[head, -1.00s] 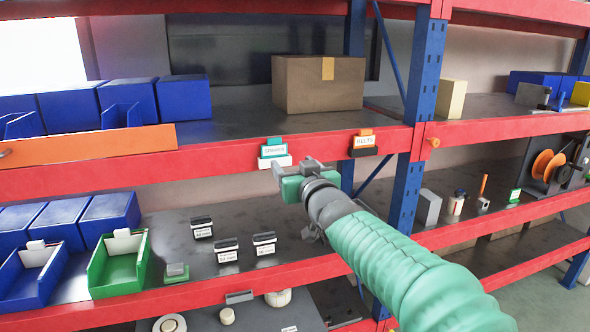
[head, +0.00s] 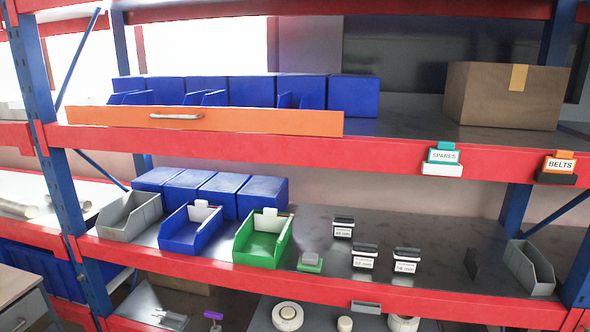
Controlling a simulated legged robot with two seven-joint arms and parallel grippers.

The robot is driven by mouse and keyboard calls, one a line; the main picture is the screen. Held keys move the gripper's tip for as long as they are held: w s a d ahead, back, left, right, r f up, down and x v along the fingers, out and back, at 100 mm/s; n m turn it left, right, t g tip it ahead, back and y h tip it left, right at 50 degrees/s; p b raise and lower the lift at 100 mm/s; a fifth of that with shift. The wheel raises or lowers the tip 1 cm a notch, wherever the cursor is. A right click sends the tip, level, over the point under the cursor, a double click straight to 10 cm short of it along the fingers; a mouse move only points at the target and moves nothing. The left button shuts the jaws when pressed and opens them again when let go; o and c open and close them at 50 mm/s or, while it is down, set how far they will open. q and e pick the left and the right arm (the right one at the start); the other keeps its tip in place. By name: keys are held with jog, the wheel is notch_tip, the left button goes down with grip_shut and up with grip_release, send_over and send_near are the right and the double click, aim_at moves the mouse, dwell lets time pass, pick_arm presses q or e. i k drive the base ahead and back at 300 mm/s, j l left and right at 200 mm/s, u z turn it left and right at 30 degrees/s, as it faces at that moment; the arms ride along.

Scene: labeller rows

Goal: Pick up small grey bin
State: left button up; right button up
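Two open grey bins stand on the middle shelf. One grey bin (head: 130,216) is at the left end, beside the blue bin. The other grey bin (head: 530,268) is narrower and stands at the right end, near the blue upright. Both look empty, though their floors are only partly visible. Neither of my grippers is in view.
A blue bin (head: 189,230) and a green bin (head: 264,238) stand at the shelf front, with several blue boxes behind. Small labelled black-and-white blocks (head: 365,257) stand mid-shelf. A cardboard box (head: 506,95) sits above. Blue uprights (head: 66,190) flank the bay.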

aim_at(533, 270)
jog(key=z, duration=1.45)
